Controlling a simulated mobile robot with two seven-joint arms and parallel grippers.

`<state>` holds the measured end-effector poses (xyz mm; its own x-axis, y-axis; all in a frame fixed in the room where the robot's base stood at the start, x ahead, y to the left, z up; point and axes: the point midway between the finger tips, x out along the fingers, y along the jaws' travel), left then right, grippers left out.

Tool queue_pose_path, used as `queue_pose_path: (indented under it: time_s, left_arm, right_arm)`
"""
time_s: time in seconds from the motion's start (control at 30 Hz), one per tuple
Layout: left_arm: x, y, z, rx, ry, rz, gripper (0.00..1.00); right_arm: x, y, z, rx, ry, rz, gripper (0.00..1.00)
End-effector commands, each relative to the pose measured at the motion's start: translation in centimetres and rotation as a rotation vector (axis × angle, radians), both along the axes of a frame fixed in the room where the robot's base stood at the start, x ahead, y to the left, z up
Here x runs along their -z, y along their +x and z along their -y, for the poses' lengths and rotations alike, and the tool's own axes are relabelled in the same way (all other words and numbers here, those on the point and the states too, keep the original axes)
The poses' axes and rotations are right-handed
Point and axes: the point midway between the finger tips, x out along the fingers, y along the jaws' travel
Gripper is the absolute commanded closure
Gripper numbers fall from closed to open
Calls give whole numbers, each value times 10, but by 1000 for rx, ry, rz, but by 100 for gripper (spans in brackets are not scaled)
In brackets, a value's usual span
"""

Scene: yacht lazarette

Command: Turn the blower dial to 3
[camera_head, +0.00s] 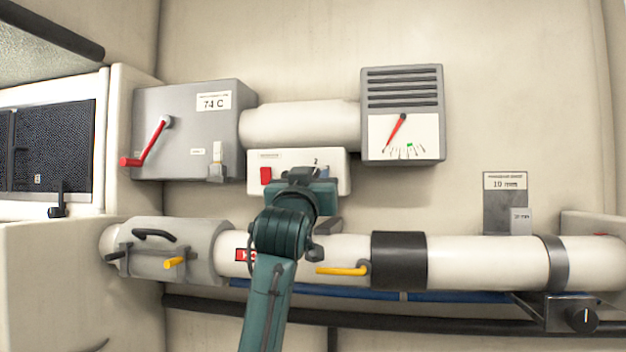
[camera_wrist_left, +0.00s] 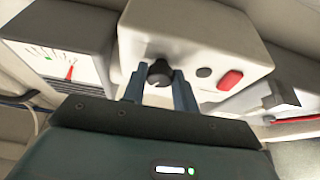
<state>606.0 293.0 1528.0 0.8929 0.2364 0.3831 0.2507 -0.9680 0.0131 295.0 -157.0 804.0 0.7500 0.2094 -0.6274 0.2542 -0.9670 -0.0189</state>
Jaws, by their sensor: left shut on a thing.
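The white blower control box (camera_head: 262,182) is fixed to the wall in the middle of the head view, with a red switch (camera_head: 266,175) on its left. My left gripper (camera_head: 312,176) is in front of the box's right part and hides the dial there. In the left wrist view a dark round dial (camera_wrist_left: 160,73) sits on the white box (camera_wrist_left: 200,32), between the two fingers of my left gripper (camera_wrist_left: 159,88), which is shut on it. The dial's pointer and scale cannot be read. My right gripper is not in view.
Above right, a grey vented box (camera_head: 403,75) carries a gauge with a red needle (camera_head: 397,128). Left is a grey box (camera_head: 175,105) with a red lever (camera_head: 152,145). Below runs a white pipe (camera_head: 480,262) with a yellow handle (camera_head: 342,270). A separate black knob (camera_head: 582,319) is lower right.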

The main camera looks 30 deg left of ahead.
Motion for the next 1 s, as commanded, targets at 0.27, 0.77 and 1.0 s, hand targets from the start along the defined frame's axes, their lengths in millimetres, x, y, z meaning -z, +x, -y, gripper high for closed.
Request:
queue_pose_path:
  time_s: [0.27, 0.77, 1.0]
  left_arm:
    - [0, -1, -3, -4, 245, -66, 94]
    - [0, -1, -4, -1, 505, -134, 94]
    - [0, 0, -4, 0, 535, -143, 94]
  right_arm:
    - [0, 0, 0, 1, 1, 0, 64]
    - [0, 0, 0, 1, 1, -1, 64]
    - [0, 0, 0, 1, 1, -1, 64]
